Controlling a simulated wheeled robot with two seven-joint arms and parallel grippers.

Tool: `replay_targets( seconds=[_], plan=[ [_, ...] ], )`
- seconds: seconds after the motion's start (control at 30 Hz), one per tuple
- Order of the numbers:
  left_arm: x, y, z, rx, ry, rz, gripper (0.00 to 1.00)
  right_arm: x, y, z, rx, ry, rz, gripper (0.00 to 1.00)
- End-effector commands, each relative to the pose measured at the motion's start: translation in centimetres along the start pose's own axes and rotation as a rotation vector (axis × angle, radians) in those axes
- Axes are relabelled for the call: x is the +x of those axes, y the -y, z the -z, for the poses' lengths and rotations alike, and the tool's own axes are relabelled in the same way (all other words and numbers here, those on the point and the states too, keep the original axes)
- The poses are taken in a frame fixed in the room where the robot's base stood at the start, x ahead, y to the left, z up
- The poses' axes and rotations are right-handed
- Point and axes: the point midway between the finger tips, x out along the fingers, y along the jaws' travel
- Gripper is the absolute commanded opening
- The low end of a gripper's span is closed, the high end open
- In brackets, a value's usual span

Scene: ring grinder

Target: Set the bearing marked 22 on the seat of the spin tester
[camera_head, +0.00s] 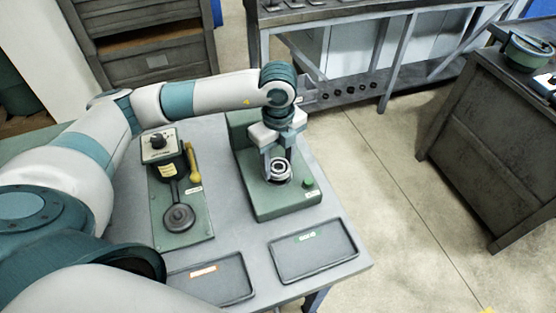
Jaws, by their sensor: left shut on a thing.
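My left gripper (281,167) points down over the green-based machine (290,205), which has a green button and looks like the spin tester. The gripper is shut on a metal ring, the bearing (283,172), at the machine's round seat. I cannot tell whether the bearing touches the seat or is just above it, and its mark is too small to read. The seat is mostly hidden by the bearing and fingers. My right gripper is not in view.
Left of the machine is a green plate (163,222) with a knobbed box (158,145), a round dark disc (179,217) and a yellow handle (193,162). In front lie an orange-labelled tray (222,284) and a green-labelled tray (325,262), both empty where visible.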

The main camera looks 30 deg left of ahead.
Motion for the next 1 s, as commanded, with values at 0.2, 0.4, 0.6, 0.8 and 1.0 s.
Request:
replay_targets(
  seconds=[0.2,0.4,0.6,0.8,1.0],
  plan=[
    [0.9,0.0,0.0,0.000,0.000,0.002,0.19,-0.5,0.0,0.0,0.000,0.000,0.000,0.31],
    [0.9,0.0,0.0,0.000,0.000,0.002,0.19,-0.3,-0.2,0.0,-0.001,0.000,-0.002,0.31],
    [1.2,0.0,0.0,0.000,0.000,0.001,0.67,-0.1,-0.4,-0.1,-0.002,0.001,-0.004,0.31],
    [1.1,0.0,0.0,0.000,0.000,0.001,0.67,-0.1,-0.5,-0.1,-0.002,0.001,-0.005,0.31],
    [0.9,0.0,0.0,0.000,0.000,0.001,0.67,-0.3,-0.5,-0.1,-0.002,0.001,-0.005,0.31]
  ],
)
